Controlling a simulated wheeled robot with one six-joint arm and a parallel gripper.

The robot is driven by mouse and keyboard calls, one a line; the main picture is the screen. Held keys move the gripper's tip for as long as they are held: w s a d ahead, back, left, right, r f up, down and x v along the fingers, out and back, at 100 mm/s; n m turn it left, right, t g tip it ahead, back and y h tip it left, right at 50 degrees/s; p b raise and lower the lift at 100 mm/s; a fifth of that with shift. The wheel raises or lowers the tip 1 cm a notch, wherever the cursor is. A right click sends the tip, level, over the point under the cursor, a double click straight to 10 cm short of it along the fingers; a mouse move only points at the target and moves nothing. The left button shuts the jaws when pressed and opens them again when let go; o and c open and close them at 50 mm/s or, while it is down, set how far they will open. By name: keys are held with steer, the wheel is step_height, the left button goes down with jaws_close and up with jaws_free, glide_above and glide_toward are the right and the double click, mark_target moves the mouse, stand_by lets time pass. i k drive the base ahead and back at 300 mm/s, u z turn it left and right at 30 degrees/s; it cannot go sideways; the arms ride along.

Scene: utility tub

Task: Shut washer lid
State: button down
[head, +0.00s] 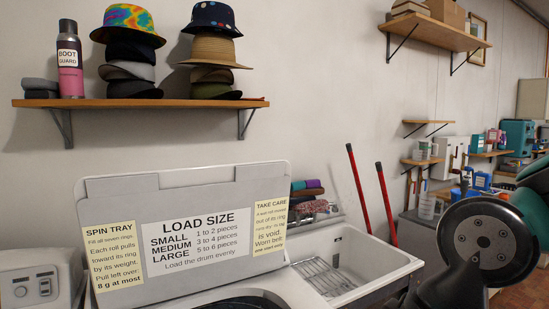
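The washer lid (120,195) stands raised, leaning back near the wall in the lower left of the head view. Its inner face shows a white LOAD SIZE sign (195,240) and two yellow notes, SPIN TRAY (112,255) and TAKE CARE (270,235). The washer top (285,290) shows below it, with a dark opening (250,304) cut off by the bottom edge. My dark arm shows at the lower right, with a round metal flange, apart from the lid. The fingers of my gripper do not show.
A white utility sink (345,255) with a wire rack stands right of the washer. Two red handles (358,190) lean behind it. A wall shelf (140,103) with hats and a spray can (69,60) hangs above the lid. A control panel (35,288) is left.

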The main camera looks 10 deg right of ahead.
mark_target(149, 238)
steer(key=u, duration=0.2)
steer(key=i, duration=0.85)
steer(key=u, duration=0.45)
